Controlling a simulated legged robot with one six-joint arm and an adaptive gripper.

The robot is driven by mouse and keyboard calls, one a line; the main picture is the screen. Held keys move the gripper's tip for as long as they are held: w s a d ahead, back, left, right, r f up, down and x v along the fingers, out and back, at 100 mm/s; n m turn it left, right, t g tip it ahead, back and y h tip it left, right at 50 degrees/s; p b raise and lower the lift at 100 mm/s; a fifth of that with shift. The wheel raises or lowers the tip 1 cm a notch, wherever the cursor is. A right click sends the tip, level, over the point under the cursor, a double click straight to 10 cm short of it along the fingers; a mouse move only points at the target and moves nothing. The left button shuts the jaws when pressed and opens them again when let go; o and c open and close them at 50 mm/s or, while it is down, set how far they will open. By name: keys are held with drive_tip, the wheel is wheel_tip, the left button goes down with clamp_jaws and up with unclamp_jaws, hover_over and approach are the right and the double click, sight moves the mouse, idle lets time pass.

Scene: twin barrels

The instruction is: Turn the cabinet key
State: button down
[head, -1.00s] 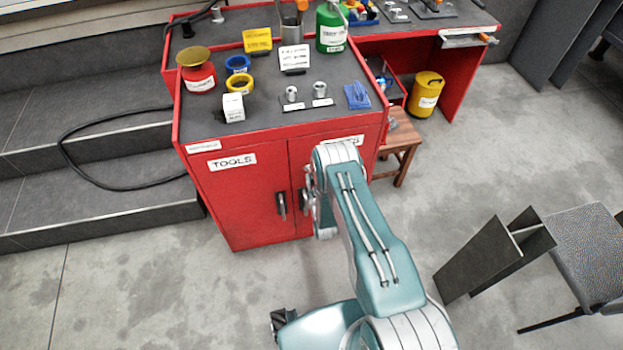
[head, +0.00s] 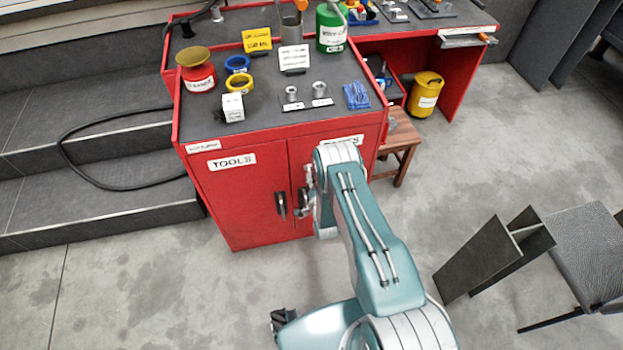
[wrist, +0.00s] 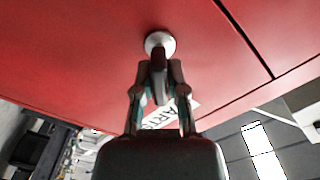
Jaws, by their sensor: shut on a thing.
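The red cabinet (head: 245,205) stands ahead with two front doors; the left one is labelled TOOLS (head: 232,161). The label on the right door is partly hidden by my arm. In the wrist view a round pale lock (wrist: 160,43) sits on the red door face. A dark key (wrist: 158,78) stands out from it. My gripper (wrist: 159,68) is shut on the key, one finger on each side. In the head view my arm hides the key and most of the gripper.
A dark door handle (head: 281,205) is just left of my wrist. Cans, tape rolls and small parts stand on the cabinet top. A wooden stool (head: 398,140) is close on the right. Grey steps (head: 95,200) are at the left. The floor in front is clear.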

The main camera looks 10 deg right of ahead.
drive_tip(key=m, duration=0.4)
drive_tip(key=shift+d+f, duration=0.1)
drive_tip(key=shift+d+f+m, duration=0.1)
drive_tip(key=shift+m, duration=2.1)
drive_tip(key=c, duration=0.7)
unclamp_jaws()
drive_tip(key=s, duration=1.2)
drive_tip(key=shift+f, duration=0.1)
